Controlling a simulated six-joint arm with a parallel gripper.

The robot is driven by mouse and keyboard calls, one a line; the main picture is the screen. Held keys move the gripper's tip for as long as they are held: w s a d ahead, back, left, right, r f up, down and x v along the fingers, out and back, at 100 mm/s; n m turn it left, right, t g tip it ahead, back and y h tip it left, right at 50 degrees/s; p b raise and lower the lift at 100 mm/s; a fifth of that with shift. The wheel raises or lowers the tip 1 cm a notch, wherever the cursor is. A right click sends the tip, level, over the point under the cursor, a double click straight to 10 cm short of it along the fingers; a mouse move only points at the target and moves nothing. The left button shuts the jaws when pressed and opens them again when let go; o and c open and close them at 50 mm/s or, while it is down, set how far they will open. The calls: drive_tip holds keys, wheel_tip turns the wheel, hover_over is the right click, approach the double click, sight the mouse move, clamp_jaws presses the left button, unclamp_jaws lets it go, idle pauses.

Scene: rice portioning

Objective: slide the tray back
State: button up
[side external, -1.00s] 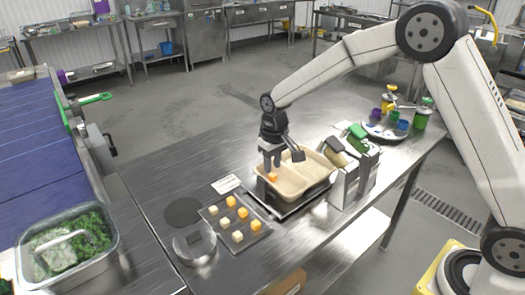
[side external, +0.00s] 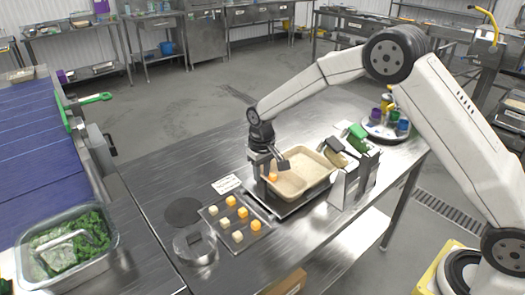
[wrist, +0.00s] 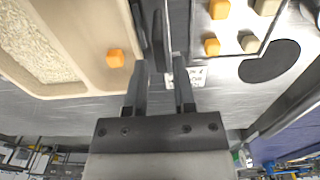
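The beige tray (side external: 318,180) sits on a dark, flat stand (side external: 283,212) on the steel table. An orange cube (side external: 273,177) lies in its near-left part. In the wrist view the tray (wrist: 95,22) shows rice (wrist: 32,45) in one compartment and the orange cube (wrist: 116,58) in another. My gripper (side external: 261,185) is low at the tray's left end. Its fingers (wrist: 161,82) are apart with a visible gap, beside the tray wall. I cannot tell whether a finger touches the tray.
A board (side external: 224,236) with several orange and pale cubes lies left of the tray. A white label (side external: 227,184) lies behind it. Metal holders (side external: 350,180) stand close on the tray's right. A round dish of colored containers (side external: 386,132) stands farther back.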

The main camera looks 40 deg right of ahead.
sight(262, 179)
drive_tip(key=shift+f, duration=2.3)
clamp_jaws()
